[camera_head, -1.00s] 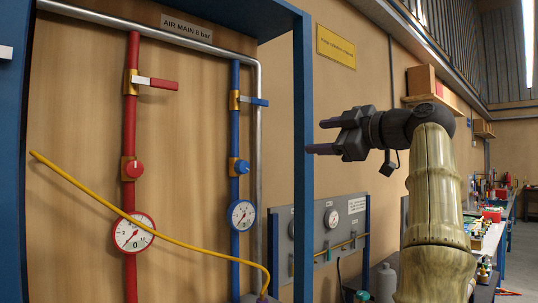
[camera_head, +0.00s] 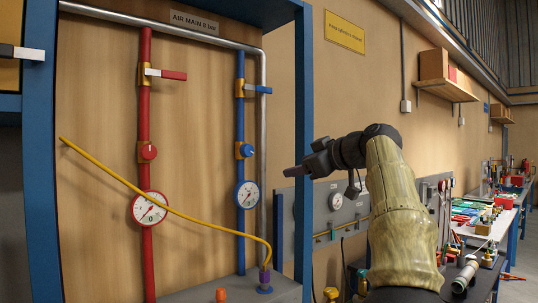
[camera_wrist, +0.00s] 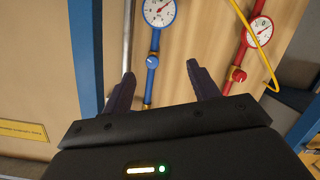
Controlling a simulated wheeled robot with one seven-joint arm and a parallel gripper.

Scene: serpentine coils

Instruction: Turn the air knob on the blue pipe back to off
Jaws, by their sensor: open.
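The blue pipe (camera_head: 240,120) runs down the wooden panel. Its blue air knob (camera_head: 246,150) sits on a brass fitting, above a white gauge (camera_head: 247,194) and below a blue-handled lever valve (camera_head: 257,89). My gripper (camera_head: 291,172) is right of the knob in the picture, in front of the panel's blue post, apart from the knob. In the wrist view my gripper (camera_wrist: 160,73) is open and empty; the blue knob (camera_wrist: 152,62) appears between its fingertips, some distance beyond. The knob's pale mark is too small to read surely.
A red pipe (camera_head: 144,110) with a red knob (camera_head: 148,151) and gauge (camera_head: 150,208) runs left of the blue one. A yellow hose (camera_head: 180,213) crosses both pipes low down. The blue post (camera_head: 303,130) edges the panel. A workbench (camera_head: 492,232) stands at right.

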